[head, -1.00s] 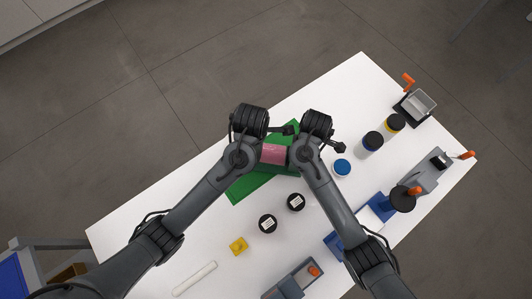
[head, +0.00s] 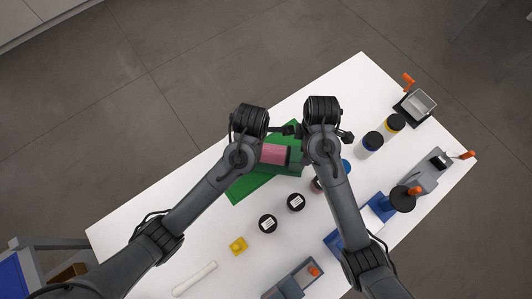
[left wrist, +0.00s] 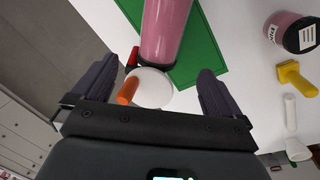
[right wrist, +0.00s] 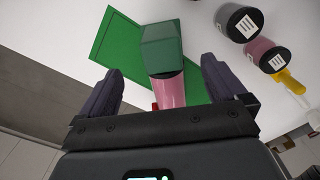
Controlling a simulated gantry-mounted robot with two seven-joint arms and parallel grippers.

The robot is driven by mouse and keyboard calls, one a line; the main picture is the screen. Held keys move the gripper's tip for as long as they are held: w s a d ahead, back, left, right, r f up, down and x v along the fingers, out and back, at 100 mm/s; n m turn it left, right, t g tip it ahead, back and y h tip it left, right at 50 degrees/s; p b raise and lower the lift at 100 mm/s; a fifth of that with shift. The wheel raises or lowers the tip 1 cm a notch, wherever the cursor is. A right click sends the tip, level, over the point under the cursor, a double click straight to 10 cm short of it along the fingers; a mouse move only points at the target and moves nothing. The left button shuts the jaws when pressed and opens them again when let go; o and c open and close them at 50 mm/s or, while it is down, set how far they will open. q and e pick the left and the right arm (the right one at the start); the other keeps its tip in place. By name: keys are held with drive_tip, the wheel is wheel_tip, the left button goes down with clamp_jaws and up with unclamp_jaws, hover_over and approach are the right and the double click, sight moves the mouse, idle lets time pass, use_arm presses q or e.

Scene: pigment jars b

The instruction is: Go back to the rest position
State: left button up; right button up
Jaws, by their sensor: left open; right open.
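A pink cylinder (head: 274,154) lies over the green mat (head: 250,187), with a green block (head: 290,168) at its right end. The cylinder (left wrist: 163,30) also shows in the left wrist view, above a white disc (left wrist: 152,88) and an orange handle (left wrist: 128,91). My left gripper (left wrist: 170,66) is open, its fingers apart on either side of the cylinder's near end. My right gripper (right wrist: 162,68) is open, and the cylinder (right wrist: 168,90) and block (right wrist: 163,48) show between its fingers.
Black-lidded jars (head: 268,224) (head: 296,202), a yellow piece (head: 238,246) and a white stick (head: 195,279) are on the white table (head: 130,235). Jars (head: 372,141) (head: 394,123), a tray (head: 415,105) and orange-handled devices (head: 430,172) stand right. A blue lid is partly behind my right arm.

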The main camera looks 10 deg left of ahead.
idle(0.3)
use_arm(q)
drive_tip(key=s+a+f+m+t, duration=0.2)
drive_tip(key=s+a+m, duration=1.2)
drive_tip(key=s+m, duration=0.55)
use_arm(e)
drive_tip(key=s+d+f+m+t, duration=0.1)
drive_tip(key=s+d+m+t, duration=0.1)
drive_tip(key=s+d+m, duration=0.7)
drive_tip(key=s+d+f+m+t, duration=0.1)
drive_tip(key=s+d+m, duration=0.5)
drive_tip(key=s, duration=0.6)
use_arm(q)
wheel_tip(320, 180, up, 24)
drive_tip(key=p, duration=2.4)
drive_tip(key=shift+w+a+r+p, duration=0.15)
drive_tip(key=shift+w+r+p, duration=0.05)
drive_tip(key=shift+r+p, duration=0.1)
use_arm(e)
wheel_tip(320, 180, up, 25)
drive_tip(key=m, duration=0.1)
drive_tip(key=shift+a+f+t, duration=0.15)
drive_tip(key=shift+a+t, duration=0.15)
drive_tip(key=shift+a, duration=0.05)
use_arm(q)
drive_tip(key=shift+m, duration=0.25)
use_arm(e)
drive_tip(key=shift+w, duration=0.1)
